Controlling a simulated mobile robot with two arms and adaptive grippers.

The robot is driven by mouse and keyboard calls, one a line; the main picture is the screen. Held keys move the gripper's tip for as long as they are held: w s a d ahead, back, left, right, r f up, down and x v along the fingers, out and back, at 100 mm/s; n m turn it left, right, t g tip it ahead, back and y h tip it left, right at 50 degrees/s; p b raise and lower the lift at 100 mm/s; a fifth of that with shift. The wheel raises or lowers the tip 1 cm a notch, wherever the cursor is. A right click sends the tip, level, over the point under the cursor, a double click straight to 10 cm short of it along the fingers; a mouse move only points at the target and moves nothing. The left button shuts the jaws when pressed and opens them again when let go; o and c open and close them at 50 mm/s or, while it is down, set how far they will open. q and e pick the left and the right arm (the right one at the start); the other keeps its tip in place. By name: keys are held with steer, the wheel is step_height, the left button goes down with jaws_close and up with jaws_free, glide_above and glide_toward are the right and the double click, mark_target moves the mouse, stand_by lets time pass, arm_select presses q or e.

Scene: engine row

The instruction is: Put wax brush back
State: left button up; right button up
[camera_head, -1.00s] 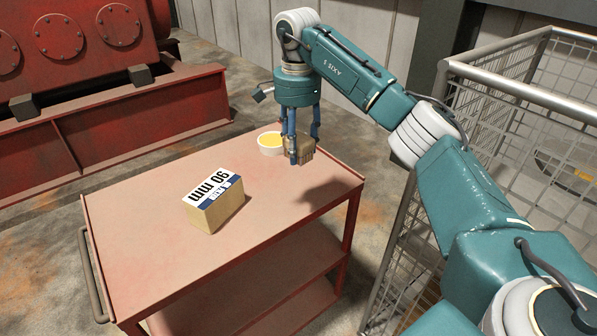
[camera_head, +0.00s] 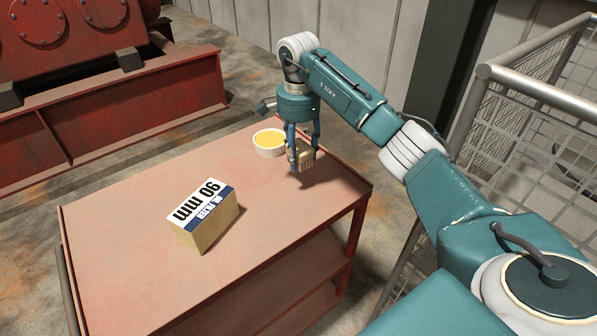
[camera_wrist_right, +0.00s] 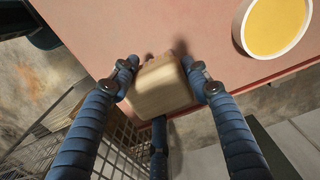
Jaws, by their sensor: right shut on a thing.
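My right gripper (camera_head: 301,158) is shut on the wax brush (camera_head: 306,154), a small tan block with a bristle-like lower edge. It holds the brush just above the cart top, near the back right corner; contact with the top cannot be told. In the right wrist view, the brush (camera_wrist_right: 160,88) sits between the fingers of the right gripper (camera_wrist_right: 165,80). A white bowl of yellow wax (camera_head: 269,143) stands left of the gripper; the bowl also shows at upper right in the wrist view (camera_wrist_right: 277,25). My left gripper is not in view.
The red cart (camera_head: 130,235) has lower shelves and raised edges. A wire-mesh cage (camera_head: 535,115) is at right; a red engine base (camera_head: 130,112) lies behind left. The front cart top is clear.

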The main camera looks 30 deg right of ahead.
mark_target(299, 183)
step_height(299, 183, down, 4)
steer(key=shift+r, duration=0.15)
step_height(299, 183, down, 4)
steer(key=shift+r+p, duration=0.25)
steer(key=shift+p, duration=0.35)
steer(key=shift+f, duration=0.2)
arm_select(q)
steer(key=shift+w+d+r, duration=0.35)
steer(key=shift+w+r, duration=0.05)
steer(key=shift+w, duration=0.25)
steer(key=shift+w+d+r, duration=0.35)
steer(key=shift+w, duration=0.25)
